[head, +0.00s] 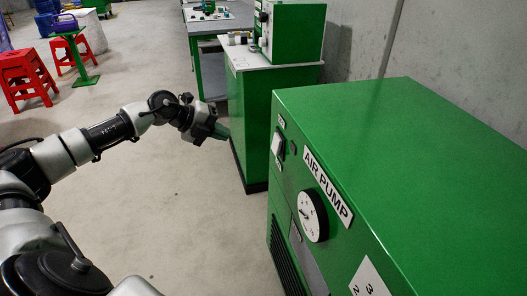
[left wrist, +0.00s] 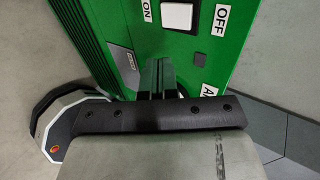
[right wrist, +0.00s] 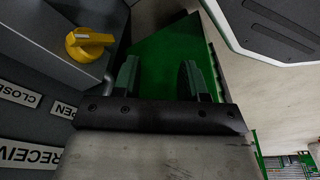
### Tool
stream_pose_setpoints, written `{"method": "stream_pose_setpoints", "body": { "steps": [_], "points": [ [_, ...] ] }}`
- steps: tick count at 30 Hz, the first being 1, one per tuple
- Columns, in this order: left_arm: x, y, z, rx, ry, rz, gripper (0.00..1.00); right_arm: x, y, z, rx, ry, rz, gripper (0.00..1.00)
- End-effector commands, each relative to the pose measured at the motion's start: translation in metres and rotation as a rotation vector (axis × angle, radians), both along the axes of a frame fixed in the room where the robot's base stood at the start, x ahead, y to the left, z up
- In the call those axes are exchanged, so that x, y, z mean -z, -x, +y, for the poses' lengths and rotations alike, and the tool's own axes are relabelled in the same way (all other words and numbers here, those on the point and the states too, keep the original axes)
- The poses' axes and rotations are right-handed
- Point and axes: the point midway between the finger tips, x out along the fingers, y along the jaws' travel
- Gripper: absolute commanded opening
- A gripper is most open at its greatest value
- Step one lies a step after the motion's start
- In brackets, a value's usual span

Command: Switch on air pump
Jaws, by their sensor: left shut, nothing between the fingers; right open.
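The air pump (head: 420,130) is a large green cabinet at the right of the head view, with an AIR PUMP label and a round white gauge (head: 313,215). Its white rocker switch (head: 278,144) is near the far end of the front panel. In the left wrist view the switch (left wrist: 177,16) sits between ON and OFF labels. My left gripper (head: 221,132) is shut and empty, left of the switch and apart from it in the head view. In the left wrist view its fingertips (left wrist: 158,66) point at the green panel below the switch. My right gripper (right wrist: 157,75) is open and empty.
A green cabinet with a pale top (head: 255,95) stands beyond the pump, with a grey workbench (head: 207,45) behind. Red stools (head: 25,75) stand far left. In the right wrist view a yellow knob (right wrist: 88,40) sits near OPEN and CLOSE labels.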

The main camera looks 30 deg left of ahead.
Motion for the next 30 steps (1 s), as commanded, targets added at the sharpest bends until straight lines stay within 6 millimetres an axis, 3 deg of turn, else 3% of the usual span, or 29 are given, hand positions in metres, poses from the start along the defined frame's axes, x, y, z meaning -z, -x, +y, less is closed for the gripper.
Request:
{"method": "stream_pose_setpoints", "body": {
  "steps": [6,11,22,26,30],
  "points": [
    [0.006,0.006,0.004,-0.004,-0.018,0.015,0.00,-0.040,-0.024,0.003,0.005,-0.003,-0.029,0.43],
    [0.005,0.009,0.005,-0.006,-0.024,0.020,0.00,-0.058,-0.030,0.004,0.008,-0.004,-0.038,0.43],
    [0.004,0.009,0.005,-0.007,-0.026,0.021,0.00,-0.063,-0.032,0.003,0.008,-0.001,-0.040,0.43],
    [0.005,0.007,0.004,-0.007,-0.025,0.020,0.00,-0.068,-0.032,0.015,0.007,0.008,-0.041,0.43],
    [0.013,-0.001,-0.004,-0.005,-0.022,0.018,0.00,-0.067,-0.031,0.014,0.006,0.010,-0.040,0.43]
  ]
}}
